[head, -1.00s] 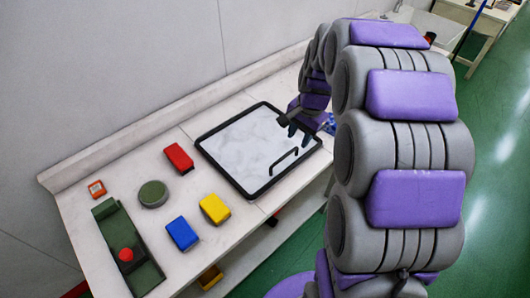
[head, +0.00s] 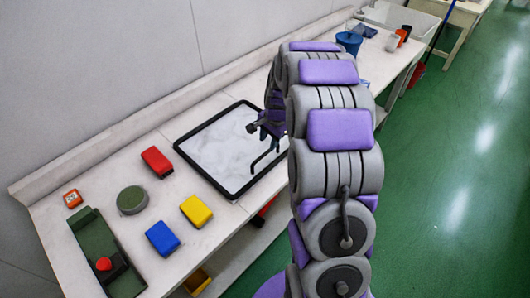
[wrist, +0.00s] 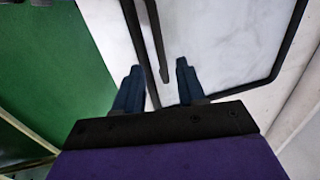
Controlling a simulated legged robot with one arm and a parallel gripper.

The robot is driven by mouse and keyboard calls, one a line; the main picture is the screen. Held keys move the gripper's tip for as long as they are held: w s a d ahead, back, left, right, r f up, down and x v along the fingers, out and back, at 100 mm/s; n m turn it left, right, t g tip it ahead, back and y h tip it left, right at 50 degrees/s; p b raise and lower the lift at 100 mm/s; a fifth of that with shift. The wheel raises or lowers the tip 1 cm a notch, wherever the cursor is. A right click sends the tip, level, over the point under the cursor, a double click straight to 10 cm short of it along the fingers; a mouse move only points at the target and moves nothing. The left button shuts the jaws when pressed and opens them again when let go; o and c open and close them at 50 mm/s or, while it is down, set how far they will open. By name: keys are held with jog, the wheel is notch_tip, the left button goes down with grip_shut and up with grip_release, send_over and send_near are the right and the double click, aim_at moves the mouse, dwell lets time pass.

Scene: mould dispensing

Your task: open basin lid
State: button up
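The basin lid (head: 214,146) is a white marbled panel in a black frame, lying flat on the white bench. Its black bar handle (head: 264,160) stands near the front edge, partly hidden behind my arm. My gripper (head: 265,136) is over the right part of the lid, near the handle. There the handle (wrist: 158,50) runs down to just ahead of the gap between the fingers. The lid also fills much of that view (wrist: 225,45).
A green fixture with a red knob (head: 104,264), a green round piece (head: 132,200), red (head: 157,161), yellow (head: 196,211) and blue (head: 162,238) blocks and a small orange box (head: 73,198) are on the bench. A blue bucket (head: 349,42) stands at its far end.

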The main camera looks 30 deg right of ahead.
aim_at(265, 153)
jog(key=f, duration=0.4)
jog(key=w+f+b, duration=0.1)
jog(key=f, duration=0.1)
jog(key=shift+w+a+f, duration=0.15)
jog(key=shift+a+f, duration=0.25)
jog(key=shift+a, duration=0.15)
jog(key=shift+d, duration=0.35)
jog(key=shift+c, duration=0.2)
jog(key=shift+d+f, duration=0.1)
jog(key=shift+d, duration=0.1)
jog(key=c, duration=0.3)
jog(key=shift+a, duration=0.25)
grip_shut()
